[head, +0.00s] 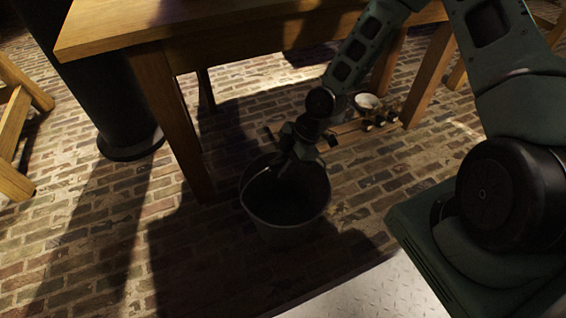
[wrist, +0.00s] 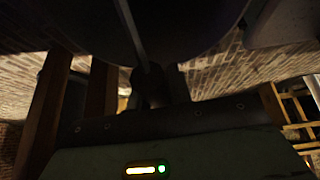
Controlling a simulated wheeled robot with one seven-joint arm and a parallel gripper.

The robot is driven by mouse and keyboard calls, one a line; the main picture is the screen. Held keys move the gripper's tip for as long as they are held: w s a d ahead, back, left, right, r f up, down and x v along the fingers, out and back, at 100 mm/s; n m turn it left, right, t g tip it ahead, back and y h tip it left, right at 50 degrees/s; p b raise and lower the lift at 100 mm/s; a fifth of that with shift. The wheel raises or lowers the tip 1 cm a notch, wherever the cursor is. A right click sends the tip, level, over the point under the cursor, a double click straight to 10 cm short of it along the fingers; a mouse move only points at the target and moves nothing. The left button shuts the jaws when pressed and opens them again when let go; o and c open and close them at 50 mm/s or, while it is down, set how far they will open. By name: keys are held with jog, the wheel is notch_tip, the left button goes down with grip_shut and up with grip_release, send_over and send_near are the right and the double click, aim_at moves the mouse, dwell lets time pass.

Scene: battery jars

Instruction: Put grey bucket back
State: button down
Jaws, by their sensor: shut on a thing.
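The grey bucket (head: 287,234) is upright beside the near leg of the wooden table, above the brick floor. Whether its base touches the floor is hard to tell in the shadow. My gripper (head: 285,164) is over the bucket's mouth, shut on its thin wire handle, which is raised from the rim. In the wrist view the dark bucket (wrist: 195,25) fills the top, and the handle (wrist: 133,32) runs down to my gripper (wrist: 150,85). The bucket's inside is dark, and my gripper hides part of its far rim.
The wooden table (head: 110,33) stands close behind, its leg (head: 175,125) just left of the bucket. A black column (head: 125,110) is at left. A white bowl (head: 367,101) and small items sit on wood behind my gripper. Brick floor (head: 75,255) is open at lower left.

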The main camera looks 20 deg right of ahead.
jog(key=c, duration=1.3)
grip_release()
jog(key=shift+d+r, duration=0.1)
jog(key=p+v, duration=0.6)
jog(key=v, duration=0.5)
jog(key=shift+r, duration=0.55)
jog(key=s+a+r+m+h, duration=0.1)
jog(key=s+a+r+m, duration=0.2)
jog(key=s+r, duration=0.3)
jog(key=s+a+r+m+h, duration=0.2)
jog(key=s+a+r+m, duration=0.2)
jog(key=s+r, duration=0.3)
jog(key=s+a+r+m+h, duration=0.2)
jog(key=s+a+r+m, duration=0.1)
jog(key=s+r, duration=0.3)
jog(key=shift+s+a+r+m, duration=0.15)
jog(key=shift+s+a+r, duration=0.1)
jog(key=shift+r, duration=0.45)
jog(key=shift+s+a+r+m, duration=0.15)
jog(key=shift+a+r, duration=0.1)
jog(key=shift+r, duration=0.45)
